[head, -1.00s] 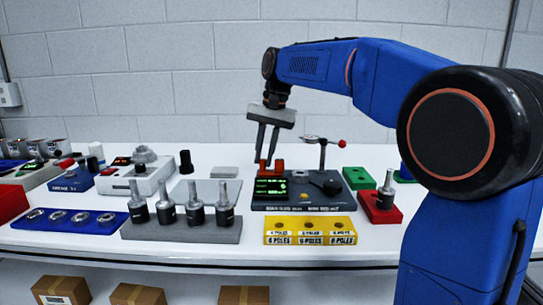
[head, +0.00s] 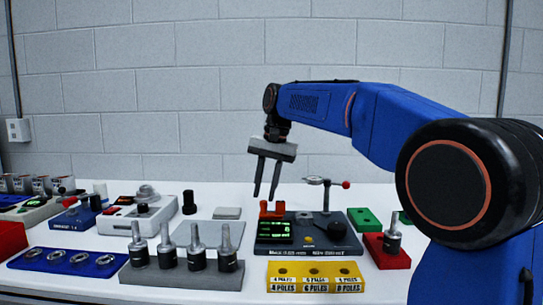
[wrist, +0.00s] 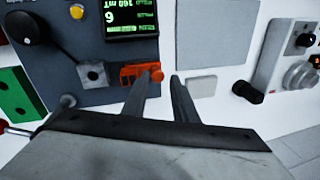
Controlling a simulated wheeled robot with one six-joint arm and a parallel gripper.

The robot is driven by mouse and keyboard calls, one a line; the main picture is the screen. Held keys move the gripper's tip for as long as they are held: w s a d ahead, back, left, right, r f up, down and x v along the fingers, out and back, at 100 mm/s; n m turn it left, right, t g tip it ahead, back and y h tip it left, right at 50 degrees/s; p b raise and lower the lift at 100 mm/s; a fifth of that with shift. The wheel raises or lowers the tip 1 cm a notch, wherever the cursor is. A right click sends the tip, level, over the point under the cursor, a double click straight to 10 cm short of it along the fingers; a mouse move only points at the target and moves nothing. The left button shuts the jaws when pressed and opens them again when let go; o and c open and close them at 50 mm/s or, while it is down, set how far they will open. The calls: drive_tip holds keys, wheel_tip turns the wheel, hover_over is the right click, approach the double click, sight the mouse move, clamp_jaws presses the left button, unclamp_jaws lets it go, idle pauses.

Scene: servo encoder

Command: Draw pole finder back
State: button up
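A dark grey test station (head: 345,247) with a lit green screen (head: 274,231) stands on the bench. A post on it carries a small gauge-like head and a rod with a red ball (head: 346,184); I cannot tell for sure that this is the pole finder. An orange-red bracket (head: 272,209) sits at the station's back left; it also shows in the wrist view (wrist: 140,72). My gripper (head: 265,197) is open and empty, pointing down just above the bracket in the head view. In the wrist view its fingers (wrist: 161,82) are apart, the left one overlapping the bracket's end.
A yellow pole-marked tray (head: 316,284) stands in front of the station. A grey rack (head: 185,277) holds several shafted parts at left. A red block (head: 389,258) with one such part and a green block (head: 364,220) stand at right. A grey plate (head: 227,213) lies behind.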

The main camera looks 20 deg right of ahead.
wheel_tip(320, 180, up, 15)
drive_tip(key=s+d, duration=0.1)
drive_tip(key=d, duration=0.1)
drive_tip(key=shift+s+d, duration=0.2)
drive_tip(key=shift+d, duration=0.05)
drive_tip(key=shift+f, duration=0.1)
